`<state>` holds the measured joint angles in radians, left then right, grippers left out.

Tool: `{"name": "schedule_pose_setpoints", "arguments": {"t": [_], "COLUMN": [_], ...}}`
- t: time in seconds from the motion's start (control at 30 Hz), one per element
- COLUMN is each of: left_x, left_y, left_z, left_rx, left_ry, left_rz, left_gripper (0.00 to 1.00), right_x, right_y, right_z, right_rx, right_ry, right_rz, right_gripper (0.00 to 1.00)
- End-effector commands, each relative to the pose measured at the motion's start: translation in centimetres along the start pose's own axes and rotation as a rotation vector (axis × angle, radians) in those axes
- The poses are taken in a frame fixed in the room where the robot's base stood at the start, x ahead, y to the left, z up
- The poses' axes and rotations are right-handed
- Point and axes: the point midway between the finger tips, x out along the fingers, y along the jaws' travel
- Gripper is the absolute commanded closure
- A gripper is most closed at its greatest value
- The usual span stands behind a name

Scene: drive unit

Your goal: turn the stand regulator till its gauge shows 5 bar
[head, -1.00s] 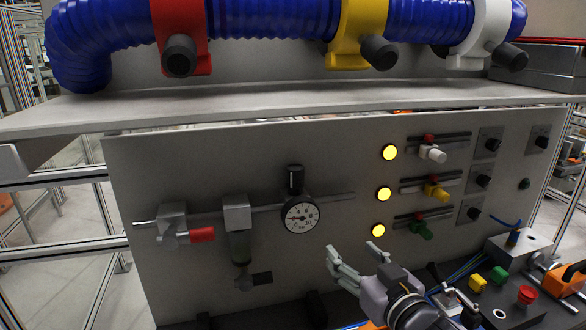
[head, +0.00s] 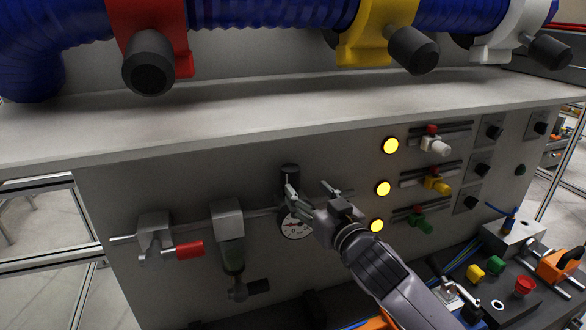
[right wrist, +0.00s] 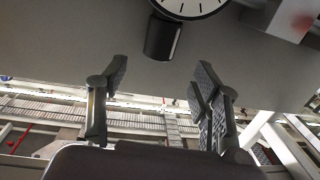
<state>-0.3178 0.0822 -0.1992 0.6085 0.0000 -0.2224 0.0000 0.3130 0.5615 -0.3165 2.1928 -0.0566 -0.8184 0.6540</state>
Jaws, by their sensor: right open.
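The stand regulator has a black knob (head: 290,178) standing above a round white gauge (head: 297,228) on the grey panel. My right gripper (head: 312,192) is open, in front of the panel and just right of the knob, and partly covers the gauge. A red needle part shows at the gauge's left, but the reading cannot be made out. In the right wrist view, the knob (right wrist: 162,39) lies ahead of the gap between the open fingers (right wrist: 162,80), with nothing between them. The gauge (right wrist: 188,6) is cut off at the top edge there. My left gripper is not in view.
Left of the gauge are a filter unit (head: 228,225) and a red-handled valve (head: 188,249) on the same pipe. Yellow lamps (head: 383,188) and small valves are to the right. A shelf (head: 250,115) juts out above the knob.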

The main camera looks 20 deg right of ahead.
Motion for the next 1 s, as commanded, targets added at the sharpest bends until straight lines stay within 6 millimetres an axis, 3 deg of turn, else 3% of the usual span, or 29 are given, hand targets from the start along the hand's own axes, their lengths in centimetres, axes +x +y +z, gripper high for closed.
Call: {"name": "schedule_pose_setpoints", "arguments": {"t": [0.3,0.4,0.6,0.9,1.0], "left_x": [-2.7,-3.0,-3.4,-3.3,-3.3], "left_y": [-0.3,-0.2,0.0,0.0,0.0], "left_z": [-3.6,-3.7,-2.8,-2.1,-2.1], "left_rx": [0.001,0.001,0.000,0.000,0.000], "left_ry": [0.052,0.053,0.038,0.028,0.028], "left_rz": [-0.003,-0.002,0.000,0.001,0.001], "left_gripper": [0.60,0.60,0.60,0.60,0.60], "right_x": [6.0,7.2,8.4,8.6,8.6], "right_y": [0.0,0.0,0.0,0.0,0.0], "right_z": [-0.4,-0.3,-0.1,0.0,0.0], "right_rx": [0.000,0.002,0.001,0.001,0.001], "right_ry": [0.000,0.000,0.001,0.001,0.000], "right_rz": [0.001,0.001,0.001,0.000,0.000], "right_gripper": [0.41,0.41,0.41,0.41,0.48]}}
